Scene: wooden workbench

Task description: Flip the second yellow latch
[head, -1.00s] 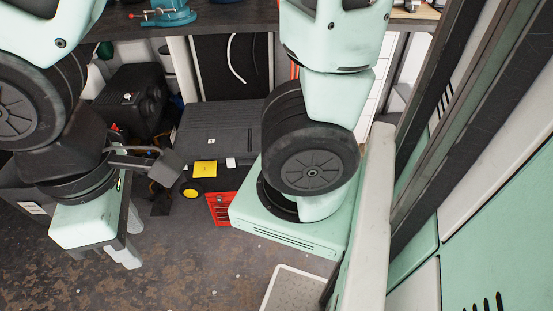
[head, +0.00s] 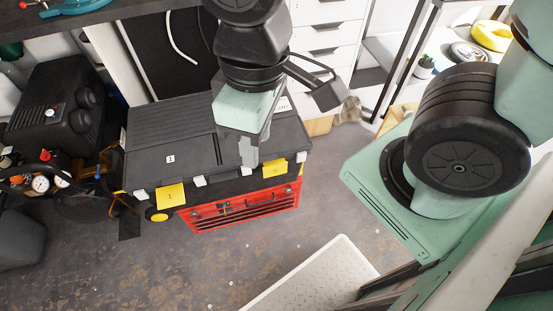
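A black toolbox lid (head: 150,127) sits on a red toolbox body (head: 243,207) on the floor, and the lid looks closed. Two yellow latches are on its front edge, one at the left (head: 171,195) and one at the right (head: 276,169). Both hang down over the front. My gripper (head: 249,153) points down over the front right part of the lid, just left of the right latch. Its fingers overlap in this view, so their gap is hidden. I cannot tell whether they touch the lid.
A black compressor (head: 55,110) with hoses and a gauge stands left of the toolbox. A workbench (head: 95,15) and white drawers (head: 325,40) are behind. A light tread plate (head: 315,280) lies in front. Bare floor is open before the toolbox.

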